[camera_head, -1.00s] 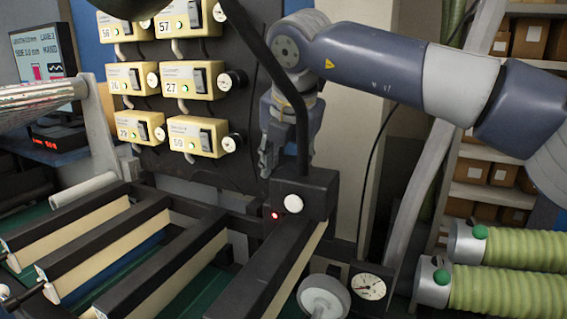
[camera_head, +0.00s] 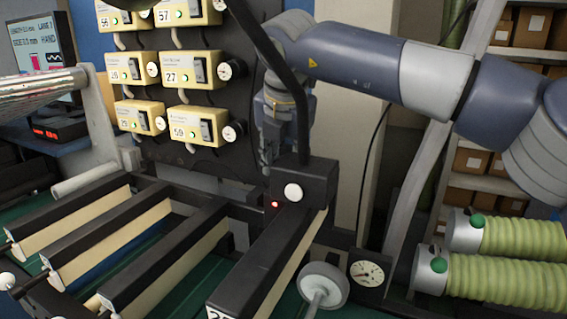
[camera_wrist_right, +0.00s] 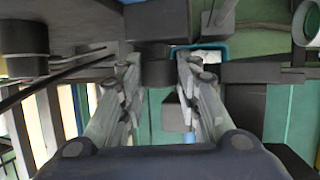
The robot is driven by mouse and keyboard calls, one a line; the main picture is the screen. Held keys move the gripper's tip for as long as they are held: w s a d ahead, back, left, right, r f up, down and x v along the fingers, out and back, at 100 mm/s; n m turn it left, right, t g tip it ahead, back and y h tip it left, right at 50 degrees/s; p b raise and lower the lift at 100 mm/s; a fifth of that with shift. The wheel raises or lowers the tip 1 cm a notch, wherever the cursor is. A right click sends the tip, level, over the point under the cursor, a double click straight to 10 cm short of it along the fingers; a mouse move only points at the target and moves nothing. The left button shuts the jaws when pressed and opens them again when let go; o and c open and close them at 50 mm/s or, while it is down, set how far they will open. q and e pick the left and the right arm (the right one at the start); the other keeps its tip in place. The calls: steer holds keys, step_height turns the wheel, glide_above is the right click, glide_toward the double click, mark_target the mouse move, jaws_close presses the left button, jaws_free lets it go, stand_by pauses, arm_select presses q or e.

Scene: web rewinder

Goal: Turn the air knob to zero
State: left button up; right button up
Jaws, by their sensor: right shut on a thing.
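My right gripper (camera_head: 268,152) hangs pointing down behind a black block with a white button in the head view. In the right wrist view its two fingers (camera_wrist_right: 156,82) stand on either side of a short dark round knob (camera_wrist_right: 158,72), which looks like the air knob, and it is shut on it. The knob's markings and pointer cannot be read. In the head view the block and the fingers hide the knob.
The black block (camera_head: 304,182) with a white button and red light stands close in front of the gripper. A slanted black bar (camera_head: 270,55) crosses before my arm. Yellow control boxes (camera_head: 196,72) are at left, a gauge (camera_head: 366,273) and green ribbed hoses (camera_head: 525,240) at right.

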steer(key=shift+r+h, duration=0.1)
steer(key=shift+h, duration=0.2)
steer(key=o, duration=0.8)
steer(key=v, duration=1.2)
steer(key=shift+w+a, duration=0.1)
steer(key=shift+w, duration=0.05)
